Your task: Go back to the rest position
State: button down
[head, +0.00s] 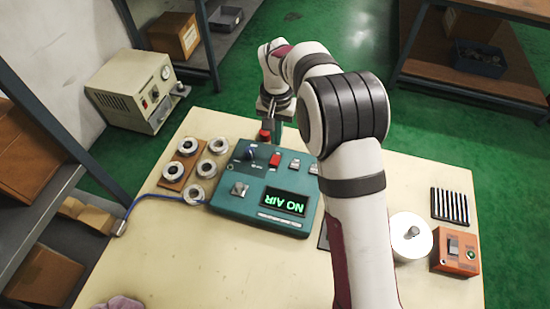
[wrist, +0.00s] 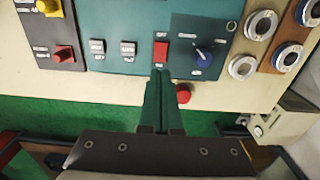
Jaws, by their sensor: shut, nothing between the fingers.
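My gripper (head: 277,132) is at the back edge of the table, over the far side of the teal control box (head: 225,200). Its green fingers also show in the wrist view (wrist: 161,74), closed together and empty. In that view the tips lie just short of a red switch (wrist: 161,50) on the box; I cannot tell the height gap. The same red switch shows in the head view (head: 274,160). A red knob (wrist: 183,93) is beside the fingers. The box's display (head: 284,204) reads NO AIR in green.
Several bearing rings (head: 196,192) lie left of the box, some on a brown board (head: 172,170). A white cylinder (head: 411,237), an orange switch box (head: 456,252) and a striped black block (head: 450,206) stand at right. A beige machine (head: 132,92) is behind left. The front table (head: 210,270) is mostly clear.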

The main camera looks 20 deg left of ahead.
jog(key=shift+r, duration=0.45)
jog(key=s+d+r+m, duration=0.2)
jog(key=s+d+r, duration=0.4)
jog(key=d+r, duration=0.35)
jog(key=s+d+m+y, duration=0.1)
jog(key=s+d, duration=0.4)
jog(key=s, duration=0.7)
jog(key=s+d+m, duration=0.2)
jog(key=s+d, duration=0.3)
jog(key=s, duration=0.6)
jog(key=shift+s+d+r+m+y, duration=0.3)
jog(key=shift+s+y, duration=0.05)
jog(key=shift+y, duration=0.05)
jog(key=c, duration=1.6)
grip_release()
